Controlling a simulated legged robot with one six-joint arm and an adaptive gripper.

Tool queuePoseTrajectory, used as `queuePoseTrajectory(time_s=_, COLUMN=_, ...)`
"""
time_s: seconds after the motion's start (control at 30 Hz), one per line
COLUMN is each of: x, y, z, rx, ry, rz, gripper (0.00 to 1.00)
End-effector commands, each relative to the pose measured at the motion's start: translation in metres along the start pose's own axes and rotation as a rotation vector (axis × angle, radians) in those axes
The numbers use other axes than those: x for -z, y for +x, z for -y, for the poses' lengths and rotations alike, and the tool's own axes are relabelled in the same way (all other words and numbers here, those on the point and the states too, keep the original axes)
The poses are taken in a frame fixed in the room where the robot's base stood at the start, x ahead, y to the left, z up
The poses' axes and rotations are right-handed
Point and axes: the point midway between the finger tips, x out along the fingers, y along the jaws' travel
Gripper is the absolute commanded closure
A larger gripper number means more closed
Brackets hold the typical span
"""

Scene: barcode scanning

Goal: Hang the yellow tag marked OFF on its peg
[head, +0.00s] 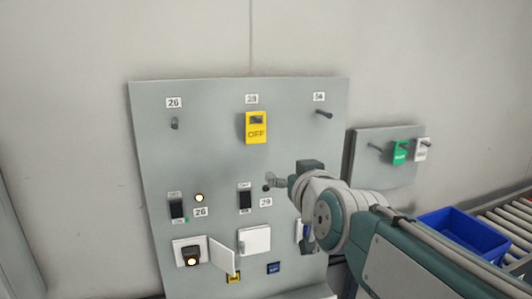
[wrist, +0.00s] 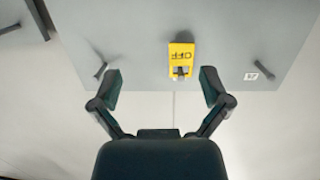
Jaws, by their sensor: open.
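The yellow tag marked OFF (head: 256,128) hangs at the middle peg of the grey panel, below a small number label. In the wrist view the tag (wrist: 181,53) shows upside down, with the dark peg end (wrist: 180,72) at its slot. My gripper (head: 273,183) is in front of the panel, lower and right of the tag in the head view. In the wrist view my gripper (wrist: 160,84) is open and empty, its two fingers wide apart. The tag shows beyond the fingertips, nearer the right finger, and is not touched.
Bare pegs stand left (head: 174,124) and right (head: 324,114) of the tag. Switches (head: 177,207) and an open small door (head: 222,255) are lower on the panel. A side board holds a green tag (head: 400,152) and a white tag (head: 422,149). A blue bin (head: 462,236) is at right.

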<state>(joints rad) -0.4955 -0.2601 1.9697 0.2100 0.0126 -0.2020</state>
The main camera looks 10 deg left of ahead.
Motion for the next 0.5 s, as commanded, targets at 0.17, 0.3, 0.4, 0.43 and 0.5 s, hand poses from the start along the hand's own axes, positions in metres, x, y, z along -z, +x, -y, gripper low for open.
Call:
queuePoseTrajectory(time_s=0.17, x=0.035, y=0.023, z=0.034, rx=0.050, ry=-0.006, rz=-0.138, gripper=0.03)
queuePoseTrajectory(time_s=0.3, x=0.039, y=0.032, z=0.038, rx=0.054, ry=-0.009, rz=-0.156, gripper=0.03)
queuePoseTrajectory(time_s=0.4, x=0.039, y=0.044, z=0.040, rx=0.054, ry=-0.012, rz=-0.152, gripper=0.03)
queuePoseTrajectory(time_s=0.43, x=0.038, y=0.048, z=0.041, rx=0.054, ry=-0.013, rz=-0.151, gripper=0.03)
queuePoseTrajectory(time_s=0.5, x=0.039, y=0.057, z=0.041, rx=0.054, ry=-0.013, rz=-0.150, gripper=0.03)
